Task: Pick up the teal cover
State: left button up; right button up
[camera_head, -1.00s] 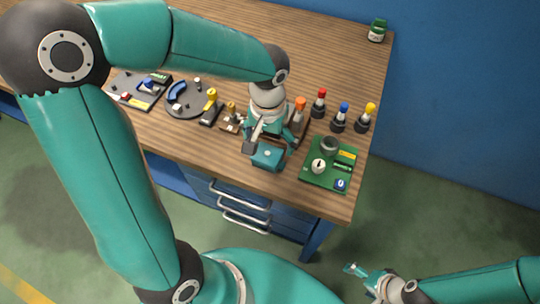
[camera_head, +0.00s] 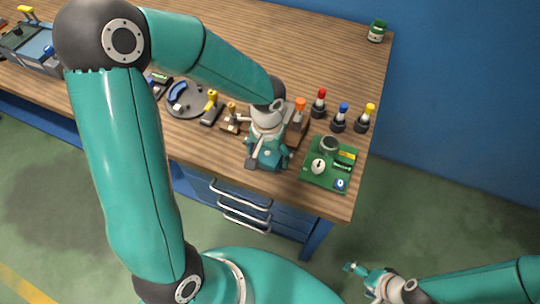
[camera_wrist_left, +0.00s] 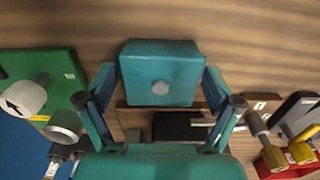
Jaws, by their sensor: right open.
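The teal cover (camera_head: 266,157) is a small box-shaped piece near the front edge of the wooden table. In the left wrist view the teal cover (camera_wrist_left: 172,66) shows a grey round knob on top. My left gripper (camera_head: 268,160) is low over it, partly hiding it in the head view. In the left wrist view my left gripper (camera_wrist_left: 160,75) has its fingers spread, one on each side of the cover; whether they touch it is unclear. My right gripper (camera_head: 352,268) is open and empty, off the table at the lower right.
A green board (camera_head: 318,177) with a dial lies right of the cover. Red (camera_head: 319,103), blue (camera_head: 340,118) and yellow-topped (camera_head: 366,117) posts stand behind it. A round grey plate (camera_head: 187,98) is to the left. A green jar (camera_head: 377,32) stands at the back corner.

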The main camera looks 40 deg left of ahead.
pick_arm(q)
jog(key=c, duration=0.9)
jog(key=shift+r, duration=0.1)
